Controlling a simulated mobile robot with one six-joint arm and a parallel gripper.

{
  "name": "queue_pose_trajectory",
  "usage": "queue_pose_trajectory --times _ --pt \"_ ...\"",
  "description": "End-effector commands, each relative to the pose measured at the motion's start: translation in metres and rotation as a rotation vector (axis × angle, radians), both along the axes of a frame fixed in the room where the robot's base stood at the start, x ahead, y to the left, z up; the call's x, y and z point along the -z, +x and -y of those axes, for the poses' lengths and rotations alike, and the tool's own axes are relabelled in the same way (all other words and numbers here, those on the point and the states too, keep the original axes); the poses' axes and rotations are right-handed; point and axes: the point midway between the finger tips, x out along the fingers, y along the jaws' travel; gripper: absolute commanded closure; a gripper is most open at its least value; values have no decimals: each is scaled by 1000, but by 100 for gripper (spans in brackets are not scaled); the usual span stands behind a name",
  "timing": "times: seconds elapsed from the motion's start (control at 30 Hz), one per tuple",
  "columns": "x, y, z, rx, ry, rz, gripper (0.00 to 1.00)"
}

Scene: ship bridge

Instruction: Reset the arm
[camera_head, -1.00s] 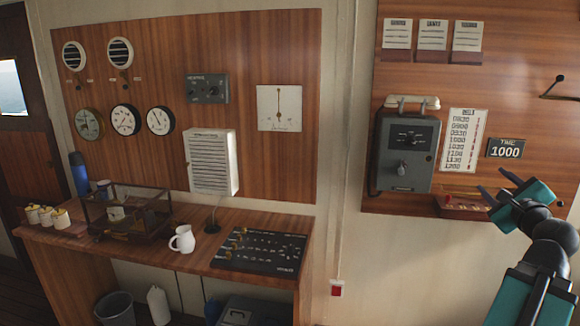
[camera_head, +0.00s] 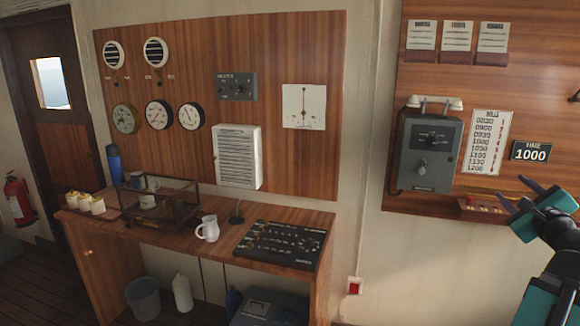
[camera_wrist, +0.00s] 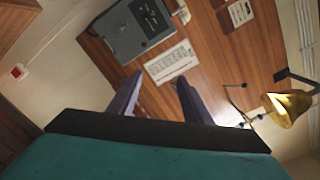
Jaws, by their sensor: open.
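My gripper (camera_head: 514,192) is at the right of the head view, raised in front of the wooden wall panel with the telephone. Its two dark fingers are spread with nothing between them. In the wrist view my gripper (camera_wrist: 157,80) also shows open and empty, pointing towards the same panel, with the white bell timetable (camera_wrist: 172,62) seen beyond the fingertips. My teal arm enters from the right edge in the head view, and its lower part is cut off.
The grey telephone box (camera_head: 426,150) hangs left of my gripper, and a small red shelf (camera_head: 480,206) is close behind the fingers.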

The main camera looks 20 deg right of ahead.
Motion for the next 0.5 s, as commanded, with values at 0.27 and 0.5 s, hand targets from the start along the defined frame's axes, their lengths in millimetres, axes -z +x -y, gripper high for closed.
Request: queue_pose_trajectory --times 0.27,0.5 --pt "31 47 -22 -76 41 -17 55" --pt "90 116 -63 -190 116 -55 55"
